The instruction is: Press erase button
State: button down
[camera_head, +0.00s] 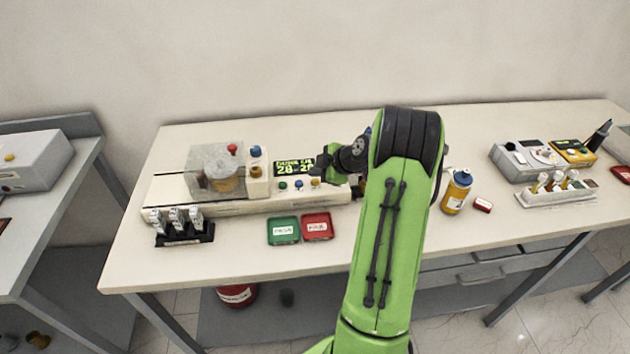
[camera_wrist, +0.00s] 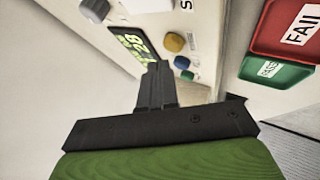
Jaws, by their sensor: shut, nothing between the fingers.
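The tester (camera_head: 250,203) is a long cream device on the table, with a lit green-on-black display (camera_head: 294,168) on its front panel. Below the display sit a green button (camera_head: 283,186), a blue button (camera_head: 299,184) and a yellow button (camera_head: 315,182). In the wrist view the yellow button (camera_wrist: 175,42), blue button (camera_wrist: 182,62) and green button (camera_wrist: 187,76) lie to the right of my fingers. I cannot read which one is marked erase. My gripper (camera_head: 320,171) is shut and empty, close to the panel's right part; contact cannot be told. Its fingers (camera_wrist: 157,68) show together in the wrist view.
A green tray (camera_head: 283,240) and a red FAIL tray (camera_head: 317,236) lie in front of the tester. A black rack (camera_head: 186,241) of vials stands at left. A clear guarded chamber (camera_head: 200,185) is on the tester. A yellow bottle (camera_head: 456,192) stands right of my arm.

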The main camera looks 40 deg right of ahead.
aim_at(317, 183)
jog(key=shift+f+b, duration=0.45)
jog(key=shift+b, duration=0.2)
jog(key=shift+f+b, duration=0.4)
jog(key=shift+b, duration=0.2)
dwell(0.4)
dwell(0.4)
jog(key=shift+r+p, duration=0.3)
jog(key=shift+r, duration=0.55)
jog(key=shift+r, duration=0.1)
jog(key=shift+r+p, duration=1.2)
jog(key=shift+r, duration=1.25)
